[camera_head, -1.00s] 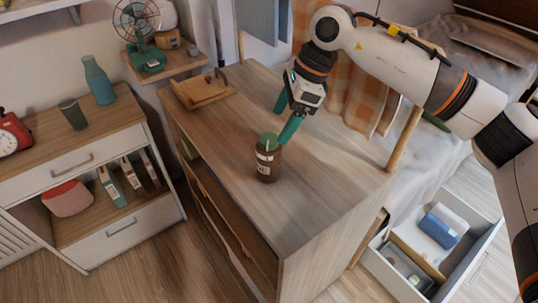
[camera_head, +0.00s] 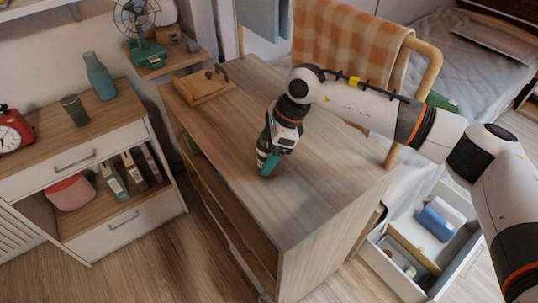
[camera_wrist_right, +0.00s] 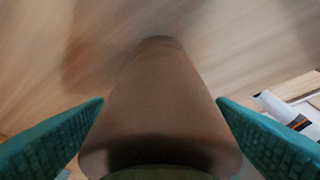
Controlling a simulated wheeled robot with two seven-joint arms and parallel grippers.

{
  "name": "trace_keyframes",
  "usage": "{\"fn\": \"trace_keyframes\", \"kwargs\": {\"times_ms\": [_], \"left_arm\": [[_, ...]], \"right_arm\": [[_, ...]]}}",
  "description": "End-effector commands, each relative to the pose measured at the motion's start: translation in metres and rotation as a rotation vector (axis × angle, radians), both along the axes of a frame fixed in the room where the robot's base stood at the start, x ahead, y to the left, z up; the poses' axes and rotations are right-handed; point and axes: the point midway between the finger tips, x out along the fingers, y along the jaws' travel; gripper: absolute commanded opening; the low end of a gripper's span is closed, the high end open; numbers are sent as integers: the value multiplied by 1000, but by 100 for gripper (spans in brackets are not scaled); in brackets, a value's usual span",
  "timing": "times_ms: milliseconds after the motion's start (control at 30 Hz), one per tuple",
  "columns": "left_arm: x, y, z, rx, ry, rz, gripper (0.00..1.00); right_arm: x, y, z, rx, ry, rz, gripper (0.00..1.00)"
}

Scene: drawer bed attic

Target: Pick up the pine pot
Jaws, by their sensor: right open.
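In the right wrist view the brown body of the pot (camera_wrist_right: 160,100) fills the space between the two teal fingers (camera_wrist_right: 160,105). The fingers are open, one on each side, with a small gap visible at their tips. My left gripper is in neither view.
The wooden dresser (camera_head: 315,190) has clear room around the pot. A wooden tray-like box (camera_head: 203,87) sits at its back left. An open drawer (camera_head: 455,255) with items lies to the right. A rail with a checked cloth (camera_head: 350,50) stands behind.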

Motion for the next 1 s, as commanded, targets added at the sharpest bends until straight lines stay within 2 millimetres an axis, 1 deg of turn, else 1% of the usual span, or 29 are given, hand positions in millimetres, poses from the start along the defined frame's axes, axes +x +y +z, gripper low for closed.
{"fn": "trace_keyframes", "kwargs": {"times_ms": [67, 100, 367, 567, 667, 767, 1000], "left_arm": [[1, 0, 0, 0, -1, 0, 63], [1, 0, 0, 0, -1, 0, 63], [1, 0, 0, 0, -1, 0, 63], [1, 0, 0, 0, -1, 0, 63], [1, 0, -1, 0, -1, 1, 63], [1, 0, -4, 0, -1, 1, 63], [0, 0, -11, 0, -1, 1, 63]], "right_arm": [[0, 0, 0, 0, 0, 0, 76], [0, 0, 0, 0, 0, 0, 69], [0, 0, 0, 0, 0, 0, 27], [0, 0, 1, 1, -1, 0, 26], [1, 0, 6, 1, -2, 0, 26], [1, 0, 19, 0, -4, 0, 26], [1, 0, 68, 1, -4, 0, 26]]}}
